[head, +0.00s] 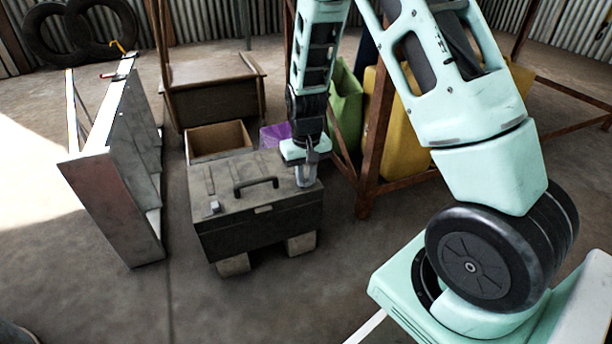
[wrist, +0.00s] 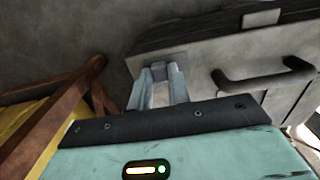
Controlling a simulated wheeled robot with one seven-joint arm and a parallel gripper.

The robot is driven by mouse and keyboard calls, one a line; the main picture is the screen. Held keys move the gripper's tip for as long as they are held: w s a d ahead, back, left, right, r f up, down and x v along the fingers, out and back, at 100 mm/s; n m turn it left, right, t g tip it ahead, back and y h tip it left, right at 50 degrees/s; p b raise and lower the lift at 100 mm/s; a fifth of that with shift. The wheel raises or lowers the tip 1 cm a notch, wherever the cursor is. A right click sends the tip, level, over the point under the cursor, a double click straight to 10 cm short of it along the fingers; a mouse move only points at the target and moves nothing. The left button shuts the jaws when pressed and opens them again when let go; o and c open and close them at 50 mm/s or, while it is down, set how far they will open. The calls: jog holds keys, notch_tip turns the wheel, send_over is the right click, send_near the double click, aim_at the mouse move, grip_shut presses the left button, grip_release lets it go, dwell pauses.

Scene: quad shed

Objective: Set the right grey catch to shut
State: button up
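A dark grey toolbox (head: 255,225) with a black carry handle (head: 256,184) stands raised on pale blocks. Its left grey catch (head: 214,207) shows near the lid's front left corner. My gripper (head: 306,180) is over the lid's right end and hides the right catch in the head view. In the wrist view my gripper's fingers (wrist: 159,78) reach down to a pale plate, with the small grey right catch (wrist: 159,70) filling the narrow gap between their tips. They look closed on it. The catch's exact angle is hard to see. The handle also shows in the wrist view (wrist: 262,80).
An open cardboard box (head: 218,140) and a purple bin (head: 274,136) stand behind the toolbox. A green container (head: 345,105) and a rusty frame (head: 374,130) are close on the right. A metal cabinet (head: 110,190) stands left. The floor in front is clear.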

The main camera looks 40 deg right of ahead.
aim_at(298, 188)
grip_shut()
jog(key=p, duration=0.1)
jog(key=a, duration=0.1)
jog(key=p, duration=0.1)
jog(key=shift+w+a+r+p, duration=0.25)
jog(key=shift+a+p, duration=0.05)
jog(key=shift+a, duration=0.05)
jog(key=shift+w+a+f, duration=0.1)
jog(key=shift+a+f, duration=0.15)
jog(key=o, duration=0.6)
grip_release()
jog(key=shift+r, duration=0.1)
notch_tip(298, 188, up, 17)
jog(key=p, duration=1)
jog(key=shift+r, duration=0.15)
